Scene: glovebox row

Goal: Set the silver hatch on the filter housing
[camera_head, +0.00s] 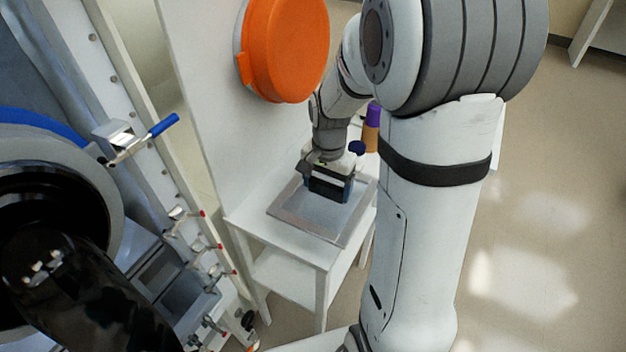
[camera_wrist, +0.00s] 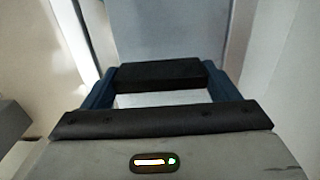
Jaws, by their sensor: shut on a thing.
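The silver hatch (camera_head: 285,207) is a flat grey panel with a paler frame, lying on a small white table. My gripper (camera_head: 328,190) is above it, pointing down, shut on its dark handle. In the wrist view, the blue fingers of my gripper (camera_wrist: 160,85) stand at both ends of the black handle bar (camera_wrist: 160,70), with grey surface of the hatch (camera_wrist: 170,30) beyond. Whether the hatch touches the table top cannot be told. A grey box with a rectangular opening, which looks like the filter housing (camera_head: 178,278), is at lower left, partly hidden.
The white table (camera_head: 275,235) stands against a white panel bearing an orange round cover (camera_head: 288,48). A purple-topped orange bottle (camera_head: 371,130) is behind my gripper. Clamps with red tips (camera_head: 202,213) and a blue-handled lever (camera_head: 163,125) line the frame left. Open floor lies right.

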